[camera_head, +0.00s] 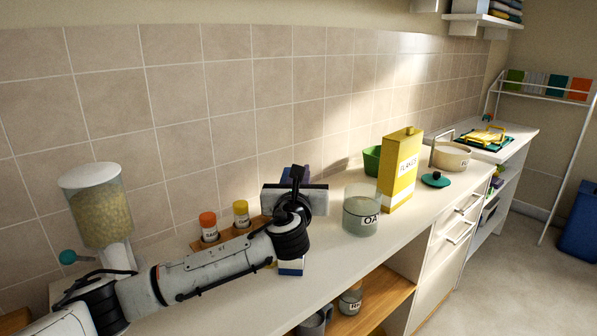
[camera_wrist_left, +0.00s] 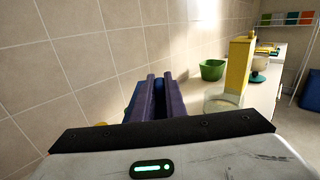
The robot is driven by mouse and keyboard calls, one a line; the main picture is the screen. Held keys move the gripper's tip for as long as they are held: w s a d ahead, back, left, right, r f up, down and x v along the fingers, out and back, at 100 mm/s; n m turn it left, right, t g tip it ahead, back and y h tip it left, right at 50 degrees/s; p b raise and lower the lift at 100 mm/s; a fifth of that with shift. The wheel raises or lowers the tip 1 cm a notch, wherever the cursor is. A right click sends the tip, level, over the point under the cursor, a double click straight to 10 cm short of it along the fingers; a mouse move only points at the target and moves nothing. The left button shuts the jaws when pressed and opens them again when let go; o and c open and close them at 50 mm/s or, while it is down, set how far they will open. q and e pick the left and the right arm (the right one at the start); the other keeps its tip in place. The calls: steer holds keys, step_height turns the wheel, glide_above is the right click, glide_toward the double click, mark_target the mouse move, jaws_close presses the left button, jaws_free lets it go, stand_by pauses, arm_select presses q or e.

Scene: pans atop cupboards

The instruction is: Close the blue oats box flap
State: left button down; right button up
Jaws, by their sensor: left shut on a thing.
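The blue oats box stands on the counter, mostly hidden behind my left gripper and wrist. In the head view its dark blue top (camera_head: 297,174) shows above the gripper and its blue and white lower part (camera_head: 291,267) shows below. My right gripper is out of view.
A glass jar (camera_head: 361,212) and a yellow flakes box (camera_head: 399,170) stand right of the box, with a green bowl (camera_head: 372,160) behind. Orange-capped (camera_head: 208,227) and yellow-capped (camera_head: 241,213) jars sit in a wooden rack at left, near a dispenser (camera_head: 99,212). The tiled wall is close behind.

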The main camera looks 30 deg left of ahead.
arm_select(q)
steer(key=c, duration=1.8)
jaws_free()
steer(key=b+v, duration=0.1)
steer(key=v, duration=0.9)
steer(key=shift+s, duration=0.15)
steer(key=shift+f, duration=0.1)
